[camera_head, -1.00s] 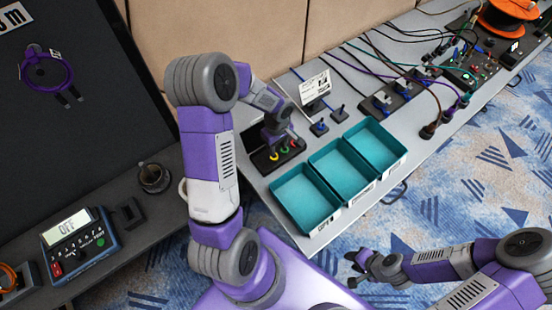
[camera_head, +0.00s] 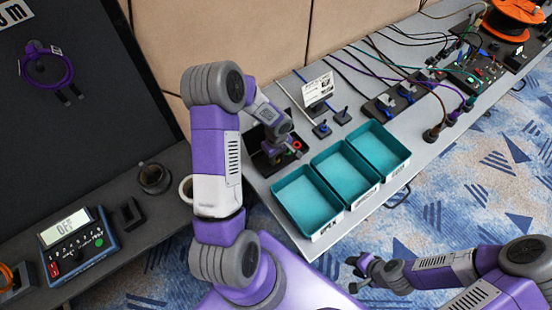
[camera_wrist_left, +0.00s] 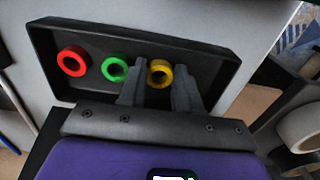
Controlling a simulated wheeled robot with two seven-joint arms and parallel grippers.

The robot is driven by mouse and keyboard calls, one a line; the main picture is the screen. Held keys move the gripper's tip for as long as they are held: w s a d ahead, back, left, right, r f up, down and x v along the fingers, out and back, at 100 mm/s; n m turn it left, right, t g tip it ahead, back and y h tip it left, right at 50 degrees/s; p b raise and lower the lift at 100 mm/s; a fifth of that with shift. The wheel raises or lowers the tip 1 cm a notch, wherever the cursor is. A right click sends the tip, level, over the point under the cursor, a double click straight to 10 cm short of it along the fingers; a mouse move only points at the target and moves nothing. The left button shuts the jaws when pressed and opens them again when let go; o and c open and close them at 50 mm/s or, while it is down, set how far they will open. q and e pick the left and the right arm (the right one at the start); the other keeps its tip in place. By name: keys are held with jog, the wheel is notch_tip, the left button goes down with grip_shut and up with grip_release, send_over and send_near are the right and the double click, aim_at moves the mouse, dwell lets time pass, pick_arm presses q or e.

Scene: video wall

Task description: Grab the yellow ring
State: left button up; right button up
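The yellow ring (camera_wrist_left: 160,72) lies in a shallow black tray (camera_wrist_left: 215,65), right of the green ring (camera_wrist_left: 115,69) and the red ring (camera_wrist_left: 72,61) in the left wrist view. My left gripper (camera_wrist_left: 159,80) is open, its two fingers reaching down on either side of the yellow ring. One finger is between the green and yellow rings. I cannot tell whether the fingers touch the yellow ring. My right gripper (camera_head: 356,272) is open and empty above the floor.
Teal bins (camera_head: 308,202) stand right of the tray on the grey table. A small sign (camera_head: 318,88), blue-topped pieces and cabled boards are behind.

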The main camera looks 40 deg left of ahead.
pick_arm(q)
jog(key=shift+c, duration=1.1)
jog(key=shift+r, duration=0.15)
